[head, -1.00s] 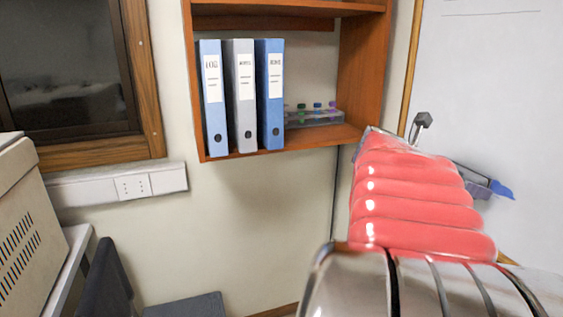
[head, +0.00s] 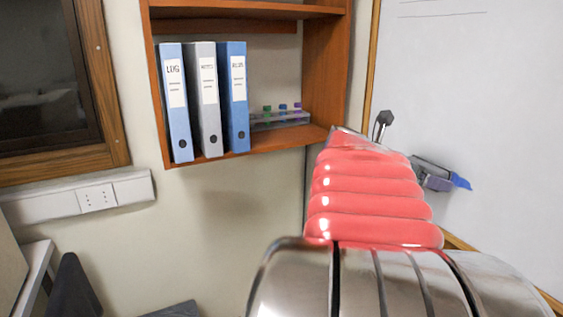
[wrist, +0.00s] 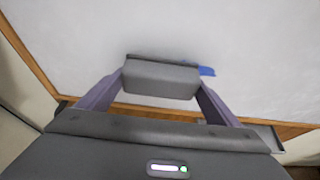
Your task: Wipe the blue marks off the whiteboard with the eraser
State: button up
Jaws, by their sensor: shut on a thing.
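My gripper (wrist: 160,82) is shut on a grey block-shaped eraser (wrist: 160,66), with one purple finger at each end of it. The eraser is up against the whiteboard (wrist: 240,40), or very close to it; I cannot tell if it touches. A blue mark (wrist: 207,71) shows on the board just past the eraser's right end; the eraser may hide more of it. In the head view the blue mark (head: 460,181) shows right of my gripper (head: 437,183), and the eraser (head: 430,166) is partly hidden.
The whiteboard (head: 480,90) has a wooden frame and thin dark lines near its top. A wooden shelf (head: 318,85) left of it holds several binders (head: 204,100) and a rack of tubes (head: 282,117).

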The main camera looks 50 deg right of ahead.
jog(key=shift+s+d, duration=0.3)
jog(key=shift+d, duration=0.35)
dwell(0.4)
jog(key=shift+s+a, duration=0.4)
jog(key=shift+s, duration=0.4)
jog(key=shift+s+a, duration=0.4)
jog(key=shift+s, duration=0.4)
jog(key=shift+s+a, duration=0.3)
jog(key=shift+s, duration=0.55)
jog(key=shift+s+a, duration=0.3)
jog(key=shift+s, duration=0.55)
jog(key=shift+s, duration=0.1)
jog(key=shift+s+a, duration=0.4)
jog(key=shift+s, duration=0.4)
jog(key=shift+s+a, duration=0.4)
jog(key=shift+s, duration=0.35)
